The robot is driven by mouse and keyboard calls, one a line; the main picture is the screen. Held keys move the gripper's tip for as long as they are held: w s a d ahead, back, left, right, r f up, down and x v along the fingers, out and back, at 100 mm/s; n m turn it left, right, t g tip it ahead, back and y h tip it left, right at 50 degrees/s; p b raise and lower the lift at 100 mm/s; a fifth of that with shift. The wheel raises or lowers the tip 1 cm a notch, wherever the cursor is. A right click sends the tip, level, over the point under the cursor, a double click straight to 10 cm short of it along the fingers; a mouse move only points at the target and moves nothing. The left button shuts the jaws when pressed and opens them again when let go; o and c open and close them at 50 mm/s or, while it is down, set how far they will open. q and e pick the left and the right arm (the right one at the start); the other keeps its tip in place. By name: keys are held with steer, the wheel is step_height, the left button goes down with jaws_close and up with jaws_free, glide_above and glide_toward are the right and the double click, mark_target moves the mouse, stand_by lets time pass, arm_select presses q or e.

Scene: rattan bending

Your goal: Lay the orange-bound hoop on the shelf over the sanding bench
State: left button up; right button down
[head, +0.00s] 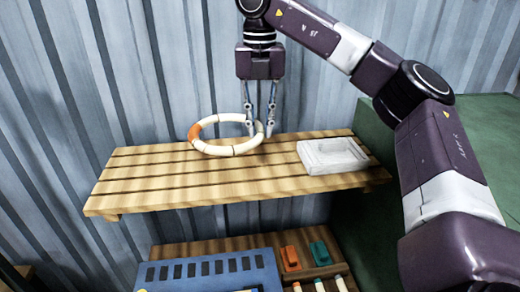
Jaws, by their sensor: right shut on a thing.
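The hoop (224,149) is a cream ring with an orange-bound section on its left side and a small greenish band near its right side. It is at the slatted wooden shelf (190,187), over the back middle of the boards. I cannot tell whether it touches the slats. My right gripper (260,131) points down from above and is shut on the right side of the hoop. Below the shelf is a wooden bench (222,246), partly cut off by the frame. My left gripper is not in view.
A white tray-like block (332,155) sits on the right part of the shelf. A blue slotted case (213,272), an orange item (290,258) and a green item (320,253) lie on the bench below. Corrugated metal wall stands behind. The shelf's left and front are clear.

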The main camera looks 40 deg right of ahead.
mark_target(260, 162)
step_height(260, 162, down, 3)
steer(key=shift+s+r, duration=0.1)
steer(key=shift+f, duration=0.45)
step_height(260, 162, down, 2)
steer(key=shift+f, duration=0.25)
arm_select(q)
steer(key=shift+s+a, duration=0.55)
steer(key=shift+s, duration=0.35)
arm_select(e)
steer(key=shift+f, duration=0.3)
steer(key=c, duration=1.9)
jaws_free()
steer(key=shift+c, duration=0.2)
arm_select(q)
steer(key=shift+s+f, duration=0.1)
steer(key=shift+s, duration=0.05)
arm_select(e)
steer(key=shift+o, duration=0.6)
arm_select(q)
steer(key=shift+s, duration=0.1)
arm_select(e)
steer(key=shift+r, duration=0.15)
